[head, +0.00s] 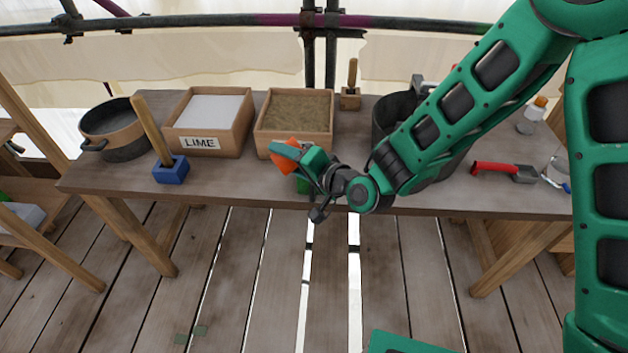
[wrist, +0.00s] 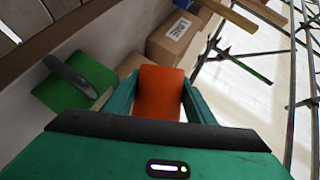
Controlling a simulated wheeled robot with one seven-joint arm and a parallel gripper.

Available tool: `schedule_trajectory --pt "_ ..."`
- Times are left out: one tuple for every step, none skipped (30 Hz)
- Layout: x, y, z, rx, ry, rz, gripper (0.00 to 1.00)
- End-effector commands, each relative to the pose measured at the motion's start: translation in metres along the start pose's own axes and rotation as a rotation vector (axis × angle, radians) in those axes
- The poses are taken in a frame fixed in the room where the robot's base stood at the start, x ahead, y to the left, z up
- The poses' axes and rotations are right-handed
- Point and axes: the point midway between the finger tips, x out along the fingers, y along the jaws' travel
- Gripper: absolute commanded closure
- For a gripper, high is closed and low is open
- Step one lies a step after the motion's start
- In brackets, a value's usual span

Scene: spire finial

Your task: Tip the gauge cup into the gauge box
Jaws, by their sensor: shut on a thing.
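My gripper (head: 287,152) is shut on an orange gauge cup (head: 280,160), held above the front of the bench, in front of the sand-filled box. In the wrist view the cup (wrist: 160,92) sits between the two green fingers. The cup looks tilted in the head view; its mouth and contents cannot be made out. Two open wooden boxes stand behind it: one with white powder, labelled LIME (head: 198,143), and one with sand (head: 292,147). No box carries a gauge label, so I cannot tell which is the gauge box.
A blue block brush (head: 171,170) with a wooden handle and a round pan (head: 118,143) stand at left. A dark bucket (head: 392,107) is behind my arm. A red-handled trowel (head: 497,169) lies at right. A green float (wrist: 74,82) lies near the bench's front edge.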

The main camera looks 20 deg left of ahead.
Motion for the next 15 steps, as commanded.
schedule_trajectory --pt "-0.0002 -0.0031 0.0015 -0.024 0.002 0.005 0.73" --pt "-0.0004 -0.0038 0.0012 -0.038 0.005 0.01 0.73" --pt "-0.0007 -0.0054 0.001 -0.056 0.009 0.016 0.73" --pt "-0.0006 -0.0052 0.0013 -0.07 0.012 0.022 0.73" --pt "0.0 -0.0034 0.0021 -0.085 0.014 0.029 0.73" --pt "0.0005 -0.0023 0.0028 -0.106 0.018 0.036 0.73" --pt "0.0008 -0.0018 0.0032 -0.121 0.021 0.042 0.73" --pt "0.001 -0.0009 0.0032 -0.138 0.025 0.047 0.73" --pt "0.0015 0.0004 0.0037 -0.158 0.029 0.055 0.73" --pt "0.0019 0.0009 0.0044 -0.173 0.032 0.06 0.73" --pt "0.0021 0.0013 0.0048 -0.187 0.035 0.065 0.73" --pt "0.0022 0.0012 0.0044 -0.208 0.04 0.072 0.73" --pt "0.0018 0.0 0.0039 -0.224 0.043 0.077 0.73" --pt "0.0016 -0.0012 0.0036 -0.24 0.047 0.082 0.73" --pt "0.0012 -0.0026 0.0027 -0.259 0.052 0.088 0.73"
